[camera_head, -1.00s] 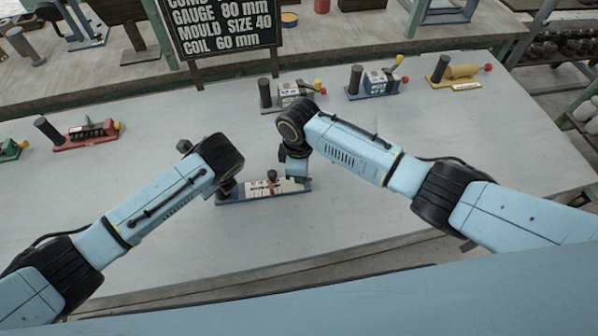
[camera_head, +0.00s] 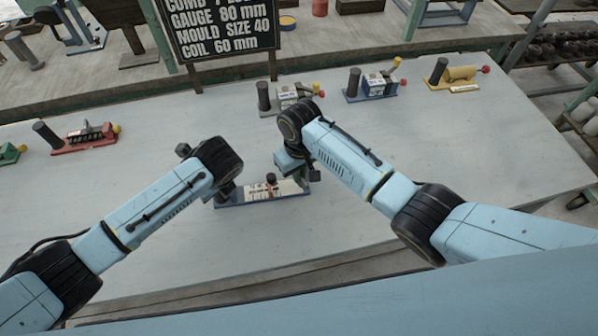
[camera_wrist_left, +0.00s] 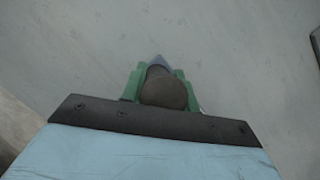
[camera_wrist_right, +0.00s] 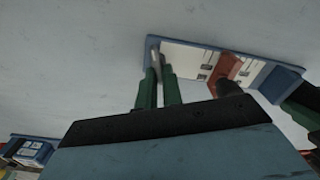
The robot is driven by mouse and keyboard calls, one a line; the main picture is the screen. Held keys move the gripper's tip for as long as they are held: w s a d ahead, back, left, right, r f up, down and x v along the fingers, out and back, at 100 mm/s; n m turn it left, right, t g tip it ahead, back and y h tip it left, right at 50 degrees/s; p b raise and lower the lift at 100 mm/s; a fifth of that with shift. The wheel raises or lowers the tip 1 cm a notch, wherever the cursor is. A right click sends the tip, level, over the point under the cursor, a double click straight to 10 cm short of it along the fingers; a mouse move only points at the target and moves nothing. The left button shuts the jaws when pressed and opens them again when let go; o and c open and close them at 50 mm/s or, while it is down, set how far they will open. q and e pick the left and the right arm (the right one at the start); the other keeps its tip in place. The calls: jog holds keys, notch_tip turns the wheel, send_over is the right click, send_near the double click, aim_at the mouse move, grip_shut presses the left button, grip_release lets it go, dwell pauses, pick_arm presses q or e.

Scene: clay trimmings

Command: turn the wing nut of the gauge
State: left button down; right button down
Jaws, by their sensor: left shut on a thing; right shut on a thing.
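The gauge (camera_head: 285,193) lies on the table in front of me, with a blue base, a white scale plate and a red slider (camera_wrist_right: 224,70) with a dark knob. My left gripper (camera_wrist_left: 158,85) is shut on the dark upright post (camera_wrist_left: 163,90) at the gauge's left end. My right gripper (camera_wrist_right: 158,82) is at the gauge's other end, shut on a small grey metal piece (camera_wrist_right: 154,50), seemingly the wing nut. The nut's wings are mostly hidden between the green fingers. In the head view the right gripper (camera_head: 304,180) partly covers that end.
Similar devices stand farther back: a red one (camera_head: 85,137), a grey one (camera_head: 290,97), a blue one (camera_head: 373,84) and a yellow one (camera_head: 460,75). A black sign (camera_head: 222,28) stands behind them. The table around the gauge is clear.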

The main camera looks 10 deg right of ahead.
jog(key=shift+m, duration=0.9)
jog(key=c, duration=1.5)
grip_release()
jog(key=shift+c, duration=0.2)
notch_tip(320, 180, up, 12)
